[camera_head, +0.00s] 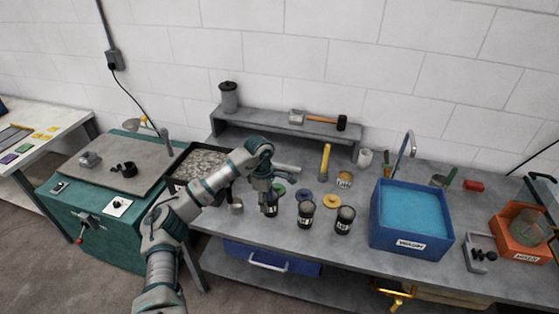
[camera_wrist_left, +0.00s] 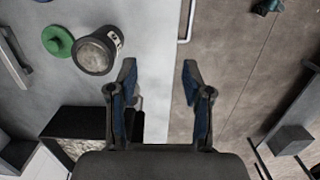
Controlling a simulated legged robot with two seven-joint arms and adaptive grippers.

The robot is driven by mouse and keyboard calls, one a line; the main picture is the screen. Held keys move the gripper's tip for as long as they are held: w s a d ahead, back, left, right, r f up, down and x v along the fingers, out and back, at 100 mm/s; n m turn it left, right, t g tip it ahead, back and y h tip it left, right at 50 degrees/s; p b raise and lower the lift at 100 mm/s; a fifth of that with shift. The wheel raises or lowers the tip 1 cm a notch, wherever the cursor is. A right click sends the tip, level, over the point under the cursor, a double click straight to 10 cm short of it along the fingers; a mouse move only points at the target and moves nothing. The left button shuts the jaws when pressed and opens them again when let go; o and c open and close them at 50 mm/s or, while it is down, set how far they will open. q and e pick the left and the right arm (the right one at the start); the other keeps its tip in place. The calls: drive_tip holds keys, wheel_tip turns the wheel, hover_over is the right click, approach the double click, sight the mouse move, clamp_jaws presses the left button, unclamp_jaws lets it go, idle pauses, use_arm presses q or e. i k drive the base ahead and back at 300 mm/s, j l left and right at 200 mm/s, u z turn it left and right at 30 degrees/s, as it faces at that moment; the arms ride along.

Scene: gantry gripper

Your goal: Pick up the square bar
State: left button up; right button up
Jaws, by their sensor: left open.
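A pale grey bar (camera_head: 287,168), likely the square bar, lies on the workbench behind the green lid. A grey bar, likely the same one, shows at the left edge of the left wrist view (camera_wrist_left: 14,62). My left gripper (camera_head: 268,198) is over the front of the bench, in front of the bar and apart from it. In the left wrist view its fingers (camera_wrist_left: 158,90) are spread with nothing between them. The gripper partly hides a dark can. My right gripper is not in view.
Dark labelled cans (camera_head: 306,215) stand near the bench front. A gravel bin (camera_head: 181,190) is left of the gripper. A blue tub (camera_head: 410,218) stands to the right. A raised shelf (camera_head: 283,122) with a hammer (camera_head: 320,119) runs behind. A green lid (camera_wrist_left: 57,40) lies near a can (camera_wrist_left: 97,50).

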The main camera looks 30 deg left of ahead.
sight(288, 168)
drive_tip(key=i+j, duration=0.2)
drive_tip(key=i, duration=0.2)
drive_tip(key=i+j, duration=0.15)
drive_tip(key=i, duration=0.2)
drive_tip(key=i+j, duration=0.2)
drive_tip(key=i, duration=0.2)
